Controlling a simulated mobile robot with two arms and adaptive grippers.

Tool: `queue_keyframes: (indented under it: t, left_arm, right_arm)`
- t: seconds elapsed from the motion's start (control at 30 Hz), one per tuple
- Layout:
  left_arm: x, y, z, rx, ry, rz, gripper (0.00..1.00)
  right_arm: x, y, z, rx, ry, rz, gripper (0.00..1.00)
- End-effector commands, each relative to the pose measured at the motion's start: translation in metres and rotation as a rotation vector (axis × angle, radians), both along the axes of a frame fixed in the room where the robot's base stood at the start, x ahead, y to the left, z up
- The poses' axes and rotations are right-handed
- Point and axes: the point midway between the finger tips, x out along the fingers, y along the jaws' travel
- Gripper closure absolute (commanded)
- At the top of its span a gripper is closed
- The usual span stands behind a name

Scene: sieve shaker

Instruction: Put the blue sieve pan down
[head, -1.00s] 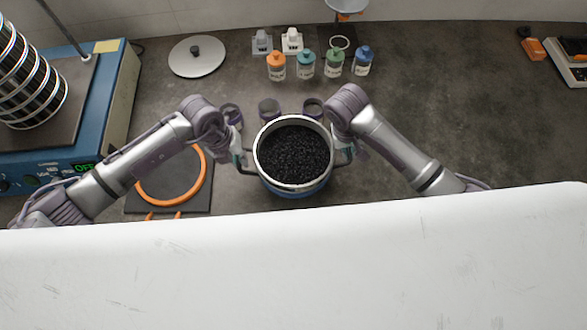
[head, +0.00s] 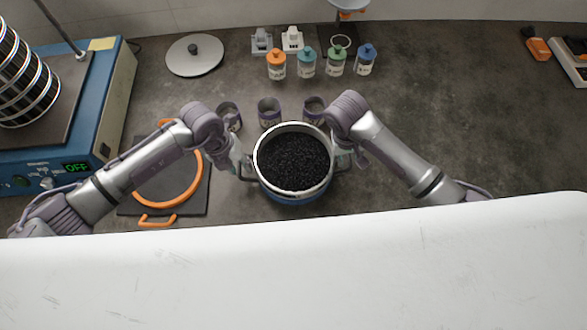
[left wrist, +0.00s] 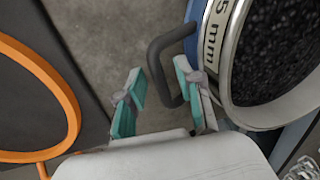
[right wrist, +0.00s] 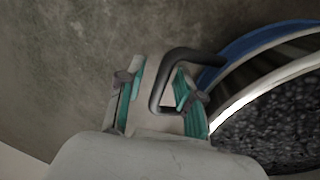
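The blue sieve pan (head: 292,194) has a pale metal rim and dark granules inside. It looks upright and level on the bench. Its left handle (left wrist: 157,55) shows in the left wrist view, beside a printed size in mm on the rim. My left gripper (head: 236,162) is open, with that handle between its spread fingers, nearer the right finger. My right gripper (head: 346,158) is open too. In the right wrist view the right handle (right wrist: 155,90) stands between its fingers, with a gap to the left finger.
Small purple jars (head: 269,110) stand just behind the pan. A dark mat with an orange ring (head: 140,190) lies to the left, beside the blue shaker (head: 112,105). Several capped bottles (head: 306,66) and a round lid (head: 195,55) are farther back.

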Motion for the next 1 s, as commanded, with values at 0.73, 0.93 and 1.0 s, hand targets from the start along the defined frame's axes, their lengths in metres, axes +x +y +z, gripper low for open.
queue_keyframes:
  t: [0.73, 0.93, 1.0]
  left_arm:
    - [0.001, 0.023, 0.112, 0.0, -0.001, 0.0, 0.64]
    - [0.0, 0.024, 0.118, 0.001, 0.0, 0.0, 0.64]
    - [0.0, 0.024, 0.118, 0.0, 0.0, 0.001, 0.64]
  right_arm:
    - [0.0, 0.0, 0.0, 0.001, 0.0, 0.0, 0.64]
    - [0.001, 0.004, 0.012, 0.003, -0.003, 0.002, 0.64]
    - [0.001, 0.006, 0.024, 0.004, -0.004, 0.002, 0.64]
